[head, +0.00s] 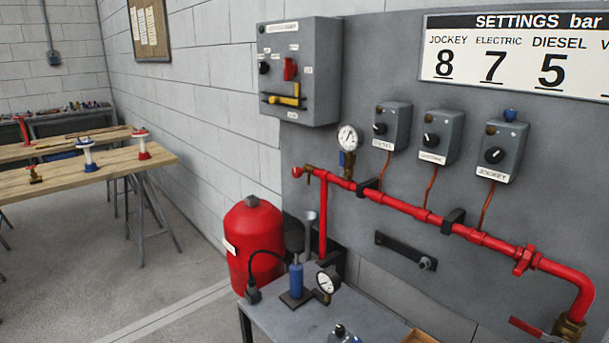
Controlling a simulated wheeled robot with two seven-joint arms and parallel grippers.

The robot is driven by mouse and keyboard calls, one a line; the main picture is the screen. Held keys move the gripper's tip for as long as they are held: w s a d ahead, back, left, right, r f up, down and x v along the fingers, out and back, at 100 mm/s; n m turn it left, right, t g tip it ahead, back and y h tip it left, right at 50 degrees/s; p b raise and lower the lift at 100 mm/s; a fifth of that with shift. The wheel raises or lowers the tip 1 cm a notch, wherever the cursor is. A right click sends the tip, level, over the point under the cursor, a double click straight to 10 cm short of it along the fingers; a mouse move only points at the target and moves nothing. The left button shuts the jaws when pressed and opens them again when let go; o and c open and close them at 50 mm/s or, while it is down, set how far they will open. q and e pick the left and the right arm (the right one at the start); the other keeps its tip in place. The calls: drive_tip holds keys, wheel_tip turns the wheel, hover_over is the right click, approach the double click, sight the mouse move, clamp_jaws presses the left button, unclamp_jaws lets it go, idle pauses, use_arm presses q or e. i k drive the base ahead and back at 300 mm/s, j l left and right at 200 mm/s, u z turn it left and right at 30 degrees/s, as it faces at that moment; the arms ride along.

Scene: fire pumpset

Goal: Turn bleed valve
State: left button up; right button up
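A red pipe (420,213) runs along the grey panel, sloping down to the right. At its left end is a small brass fitting with a red knob (297,172). At its lower right end is a brass valve (568,327) with a red lever (529,328), cut by the bottom edge. No label shows which one is the bleed valve. A round pressure gauge (348,138) stands above the pipe on a fitting with a blue part. Neither of my grippers is in view.
A grey table (345,318) below the panel holds a blue hand pump (296,280) with a gauge (327,283). A red tank (254,245) stands behind it. Switch boxes (440,137) and a control box (300,70) are on the panel. Wooden workbenches stand at left; floor between is clear.

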sight(297, 173)
drive_tip(key=i+j, duration=0.25)
drive_tip(key=j, duration=0.2)
drive_tip(key=i+j, duration=0.25)
drive_tip(key=j, duration=0.2)
drive_tip(key=i+j+u, duration=0.1)
drive_tip(key=i+j, duration=0.15)
drive_tip(key=j, duration=0.2)
